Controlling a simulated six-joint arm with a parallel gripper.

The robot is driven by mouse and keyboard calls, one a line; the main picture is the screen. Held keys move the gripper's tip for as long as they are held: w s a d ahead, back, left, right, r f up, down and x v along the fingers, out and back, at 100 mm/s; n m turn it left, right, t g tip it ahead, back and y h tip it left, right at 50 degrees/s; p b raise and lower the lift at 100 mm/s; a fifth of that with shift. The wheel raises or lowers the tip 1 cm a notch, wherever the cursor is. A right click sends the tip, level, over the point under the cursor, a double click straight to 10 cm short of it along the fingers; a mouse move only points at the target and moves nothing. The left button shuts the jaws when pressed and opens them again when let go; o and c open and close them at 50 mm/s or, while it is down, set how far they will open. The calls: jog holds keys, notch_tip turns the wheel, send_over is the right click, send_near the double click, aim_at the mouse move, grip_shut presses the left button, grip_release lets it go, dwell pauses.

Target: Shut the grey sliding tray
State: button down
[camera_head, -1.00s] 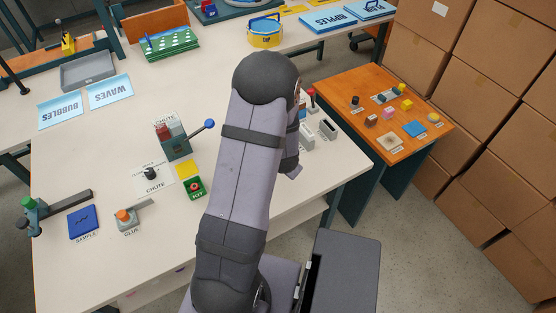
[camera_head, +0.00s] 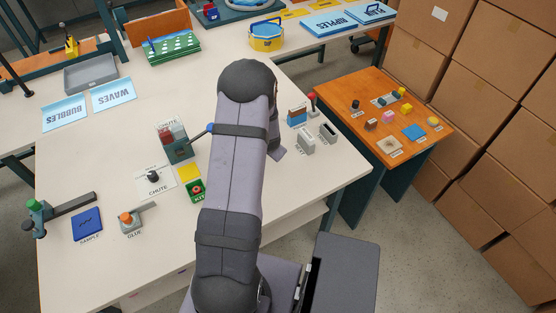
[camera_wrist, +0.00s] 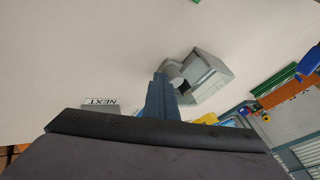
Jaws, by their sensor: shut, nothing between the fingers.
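My gripper (camera_wrist: 158,90) shows in the wrist view as narrow blue-grey fingers, shut and empty. A grey housing with a dark opening (camera_wrist: 208,75) is just right of the fingertips in that view; I cannot tell whether they touch. In the head view my arm hides the gripper. Two small grey boxes (camera_head: 306,143) (camera_head: 328,132) stand near the table's right edge, right of my arm. A shallow grey tray (camera_head: 91,73) lies at the back left. I cannot tell for sure which grey thing is the sliding tray, or how far open it is.
A NEXT label (camera_wrist: 100,101) lies left of the fingers in the wrist view. A dark chute box (camera_head: 176,145) with a blue-knobbed lever (camera_head: 209,127) stands left of my arm. A red-knobbed lever (camera_head: 312,98) is near the grey boxes.

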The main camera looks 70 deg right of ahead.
jog(key=shift+s+a+r+p, duration=0.1)
jog(key=shift+s+r+p, duration=0.05)
jog(key=shift+s+p, duration=0.2)
jog(key=s, duration=0.1)
jog(key=s+a, duration=0.2)
jog(key=shift+r+p, duration=0.3)
jog(key=shift+p, duration=0.1)
jog(key=v, duration=0.9)
jog(key=shift+a, duration=0.15)
